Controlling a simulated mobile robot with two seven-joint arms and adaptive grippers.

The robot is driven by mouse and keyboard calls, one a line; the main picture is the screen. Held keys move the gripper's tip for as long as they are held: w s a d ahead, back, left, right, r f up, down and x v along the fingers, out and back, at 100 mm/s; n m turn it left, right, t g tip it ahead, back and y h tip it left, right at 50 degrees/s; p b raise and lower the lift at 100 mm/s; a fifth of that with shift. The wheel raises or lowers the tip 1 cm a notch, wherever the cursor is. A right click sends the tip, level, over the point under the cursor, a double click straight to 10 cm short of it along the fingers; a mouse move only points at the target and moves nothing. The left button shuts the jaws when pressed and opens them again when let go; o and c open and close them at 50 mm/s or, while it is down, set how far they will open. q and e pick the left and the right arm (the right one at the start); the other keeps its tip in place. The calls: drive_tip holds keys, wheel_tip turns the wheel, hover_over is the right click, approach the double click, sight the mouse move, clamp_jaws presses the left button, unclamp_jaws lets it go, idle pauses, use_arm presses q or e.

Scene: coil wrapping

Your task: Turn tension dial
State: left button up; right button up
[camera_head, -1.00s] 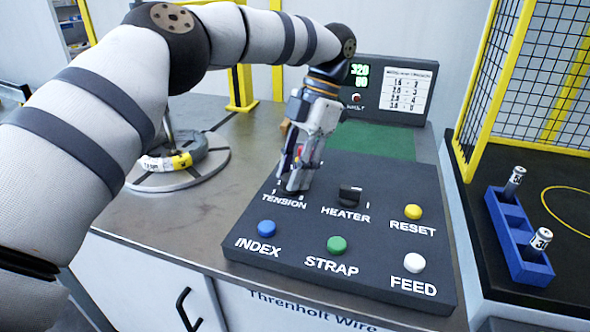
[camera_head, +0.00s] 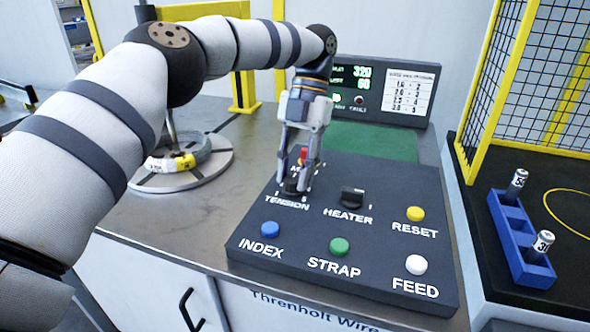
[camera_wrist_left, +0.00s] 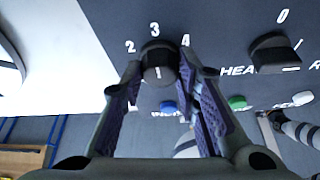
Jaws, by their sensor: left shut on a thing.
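The tension dial (camera_head: 291,187) is a dark round knob at the back left of the dark control panel, above the TENSION label. My left gripper (camera_head: 297,185) points down at it from above, with its fingers on either side of the knob. In the left wrist view the dial (camera_wrist_left: 158,66) sits between the fingertips, with a white mark on its near side. The numbers 2, 3 and 4 show around its far side. The fingers hide part of the dial in the head view.
The control panel (camera_head: 330,225) also carries a heater knob (camera_head: 352,197) and blue, green, yellow and white buttons. A display box (camera_head: 385,90) with green digits stands behind. A wire coil (camera_head: 190,158) lies on a round plate at left. A blue holder (camera_head: 522,240) stands at right.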

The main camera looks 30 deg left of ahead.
use_arm(q)
drive_tip(key=shift+f, duration=0.1)
drive_tip(key=o, duration=1.2)
drive_tip(key=shift+c, duration=0.2)
